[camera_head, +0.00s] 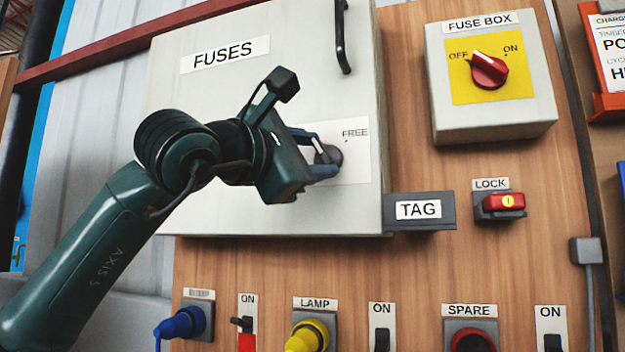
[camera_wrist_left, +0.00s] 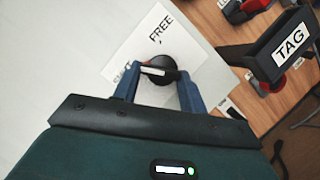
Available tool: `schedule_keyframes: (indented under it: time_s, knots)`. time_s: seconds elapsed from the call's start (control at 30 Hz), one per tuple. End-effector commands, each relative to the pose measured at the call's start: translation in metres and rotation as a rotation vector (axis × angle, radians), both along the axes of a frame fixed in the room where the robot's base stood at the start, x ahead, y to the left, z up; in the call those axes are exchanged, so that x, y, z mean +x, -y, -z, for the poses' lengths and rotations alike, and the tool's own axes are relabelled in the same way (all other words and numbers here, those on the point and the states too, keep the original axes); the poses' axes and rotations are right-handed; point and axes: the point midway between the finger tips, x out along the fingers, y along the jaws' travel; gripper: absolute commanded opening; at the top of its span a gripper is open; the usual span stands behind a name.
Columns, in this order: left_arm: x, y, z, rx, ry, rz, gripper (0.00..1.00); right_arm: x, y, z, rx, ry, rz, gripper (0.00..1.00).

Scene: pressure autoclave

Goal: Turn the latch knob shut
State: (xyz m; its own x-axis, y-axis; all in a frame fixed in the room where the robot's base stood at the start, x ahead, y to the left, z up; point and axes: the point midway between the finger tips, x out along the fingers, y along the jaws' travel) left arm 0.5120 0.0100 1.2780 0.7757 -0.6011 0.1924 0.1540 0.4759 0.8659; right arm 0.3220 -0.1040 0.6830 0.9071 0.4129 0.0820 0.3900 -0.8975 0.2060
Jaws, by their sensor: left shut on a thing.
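The latch knob (camera_head: 333,157) is a round dark knob on a white label plate marked FREE, on the grey FUSES door (camera_head: 230,110). In the left wrist view the knob (camera_wrist_left: 158,66) shows between the blue fingers, with a light bar across it; a second word on the plate is partly hidden. My left gripper (camera_head: 325,158) comes in from the left and is shut on the knob; it also shows in the left wrist view (camera_wrist_left: 158,88). The gripper hides part of the knob in the head view. My right gripper is not in view.
A black door handle (camera_head: 342,40) is above. A TAG holder (camera_head: 419,211) sticks out at the lower right of the door, near a red lock (camera_head: 503,203). The fuse box (camera_head: 490,75) is at the upper right. Plugs and switches line the panel below.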

Motion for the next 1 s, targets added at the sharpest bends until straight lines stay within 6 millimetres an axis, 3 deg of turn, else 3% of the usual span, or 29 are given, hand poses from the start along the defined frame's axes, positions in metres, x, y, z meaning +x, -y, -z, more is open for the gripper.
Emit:
schedule_keyframes:
  time_s: [0.03,0.4,1.0]
  knots:
    - [0.0000,0.0001,0.0060,-0.035,-0.010,-0.001,0.19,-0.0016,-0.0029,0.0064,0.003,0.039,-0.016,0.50]
    - [0.0002,0.0004,0.0048,-0.219,-0.071,-0.002,0.19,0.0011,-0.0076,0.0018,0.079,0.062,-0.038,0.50]
    - [0.0006,0.0004,0.0031,-0.266,-0.088,-0.002,0.19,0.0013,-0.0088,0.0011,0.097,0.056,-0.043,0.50]
